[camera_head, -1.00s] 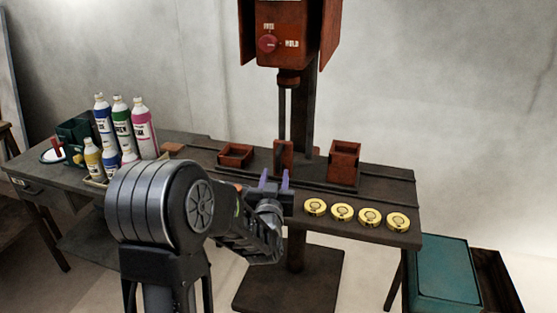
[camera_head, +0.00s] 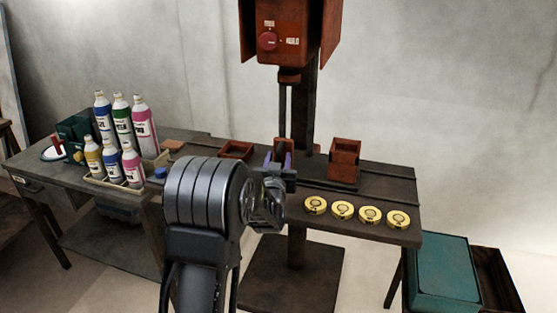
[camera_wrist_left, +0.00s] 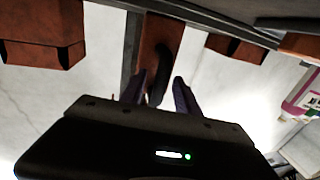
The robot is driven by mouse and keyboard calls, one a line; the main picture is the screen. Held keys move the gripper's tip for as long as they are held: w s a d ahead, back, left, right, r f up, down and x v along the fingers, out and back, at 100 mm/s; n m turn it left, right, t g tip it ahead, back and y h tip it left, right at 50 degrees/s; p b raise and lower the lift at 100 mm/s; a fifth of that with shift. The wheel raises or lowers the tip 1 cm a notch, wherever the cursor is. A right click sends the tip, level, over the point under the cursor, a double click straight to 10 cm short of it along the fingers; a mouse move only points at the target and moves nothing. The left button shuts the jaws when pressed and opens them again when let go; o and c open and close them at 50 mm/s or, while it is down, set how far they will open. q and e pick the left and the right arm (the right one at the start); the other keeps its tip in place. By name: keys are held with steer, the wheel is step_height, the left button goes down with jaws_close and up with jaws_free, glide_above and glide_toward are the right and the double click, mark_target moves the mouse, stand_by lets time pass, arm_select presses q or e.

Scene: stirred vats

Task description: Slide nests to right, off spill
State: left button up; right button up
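The nests appear to be the reddish-brown pieces on the dark bench: a low open box (camera_head: 236,149), an upright middle piece (camera_head: 286,146) and a taller box (camera_head: 345,157). My left gripper (camera_head: 279,161) is at the upright middle piece, purple fingers apart. In the left wrist view, the fingers of this gripper (camera_wrist_left: 158,92) stand either side of the middle piece (camera_wrist_left: 157,42), which has a dark slot or handle; contact is unclear. The taller box (camera_wrist_left: 42,52) is at the left there. I cannot make out a spill. My right gripper is out of view.
Several yellow round tins (camera_head: 343,210) line the bench's front edge (camera_head: 400,235). A red press head (camera_head: 290,35) hangs above the middle piece, with its column (camera_head: 303,110) behind. Several bottles (camera_head: 120,155) stand at the left. A teal box (camera_head: 443,272) is low at the right.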

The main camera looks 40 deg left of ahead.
arm_select(q)
steer(key=shift+c, duration=0.4)
jaws_close()
stand_by(0.9)
